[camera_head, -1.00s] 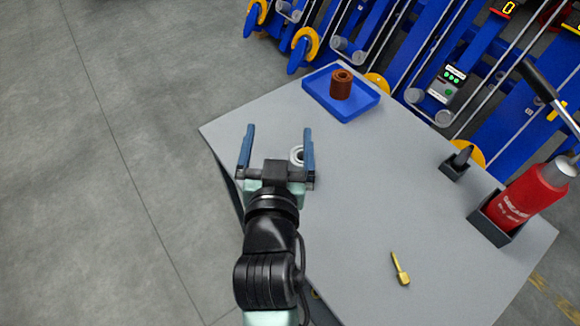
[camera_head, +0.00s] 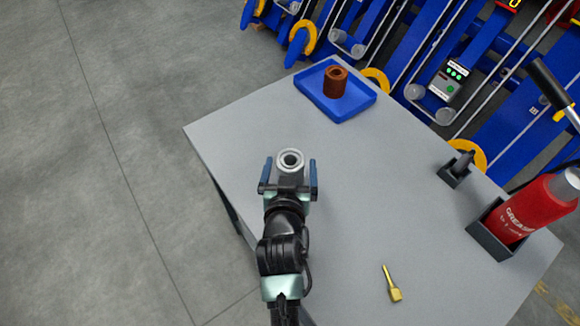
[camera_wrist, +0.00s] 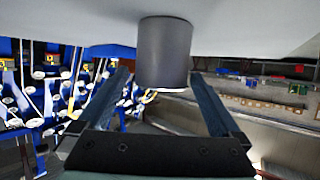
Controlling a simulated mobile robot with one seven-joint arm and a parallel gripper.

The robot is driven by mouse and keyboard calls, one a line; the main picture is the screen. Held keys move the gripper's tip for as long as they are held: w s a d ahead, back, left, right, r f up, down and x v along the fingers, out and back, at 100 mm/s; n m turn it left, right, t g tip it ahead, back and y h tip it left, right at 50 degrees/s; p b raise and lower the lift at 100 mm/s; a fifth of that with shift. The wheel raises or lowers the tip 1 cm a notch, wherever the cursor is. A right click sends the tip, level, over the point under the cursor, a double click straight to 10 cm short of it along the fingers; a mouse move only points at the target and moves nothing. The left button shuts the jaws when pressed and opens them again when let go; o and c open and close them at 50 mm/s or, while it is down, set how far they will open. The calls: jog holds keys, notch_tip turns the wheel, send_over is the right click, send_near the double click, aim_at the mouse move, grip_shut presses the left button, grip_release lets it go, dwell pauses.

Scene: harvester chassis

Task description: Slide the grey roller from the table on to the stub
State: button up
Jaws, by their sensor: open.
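The grey roller (camera_head: 291,160) stands upright on the grey table near its left side, its pale ring-shaped top and dark bore showing. In the wrist view, where the table is at the top, the roller (camera_wrist: 165,55) is a dark grey cylinder. My gripper (camera_head: 291,166) is open, with one blue finger on each side of the roller. A gap seems to show on both sides, and no grip is seen. Grey round ends (camera_head: 444,116) stick out from the blue chassis behind the table; I cannot tell which is the stub.
A blue tray (camera_head: 362,107) holds a brown roller (camera_head: 336,82) at the back. A red grease bottle (camera_head: 527,212) stands in a dark holder at right, near a small dark block (camera_head: 456,170). A brass bolt (camera_head: 392,284) lies near the front. The table's middle is clear.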

aim_at(291, 157)
jog(key=shift+x, duration=2.3)
jog(key=shift+w+r, duration=0.1)
jog(key=shift+r, duration=0.05)
jog(key=shift+c, duration=0.3)
grip_shut()
jog(key=shift+r, duration=0.15)
